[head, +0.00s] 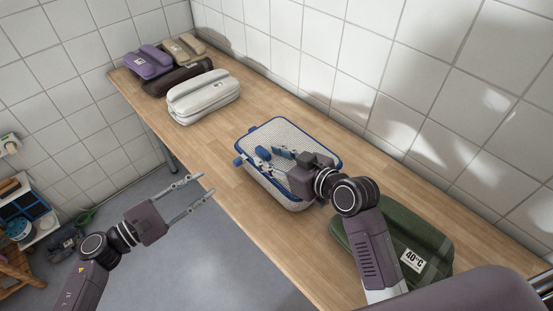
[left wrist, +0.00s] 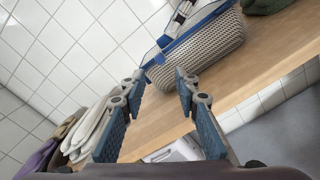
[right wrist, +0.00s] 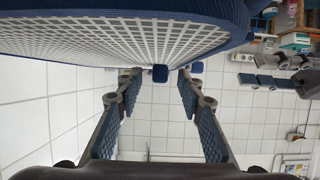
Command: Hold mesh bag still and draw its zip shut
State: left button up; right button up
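The mesh bag (head: 300,138) lies on the wooden table, a pale mesh box with a blue rim; it also shows in the left wrist view (left wrist: 200,50) and close up in the right wrist view (right wrist: 115,38). A blue tab (head: 240,161) sticks out at its left end. My right gripper (head: 265,157) is open over the bag's top, fingers toward that end. In the right wrist view a small blue tab (right wrist: 160,73) appears between its fingertips, untouched. My left gripper (head: 195,187) is open and empty, off the table's front edge, apart from the bag. The zip's state is unclear.
A green bag (head: 420,240) labelled 40°C lies right of the mesh bag. A white bag (head: 203,95) and purple, brown and beige bags lie at the table's far left end. The tiled wall runs behind. Bare table (head: 205,140) lies left of the mesh bag.

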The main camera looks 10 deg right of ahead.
jog(key=shift+c, duration=0.5)
grip_shut()
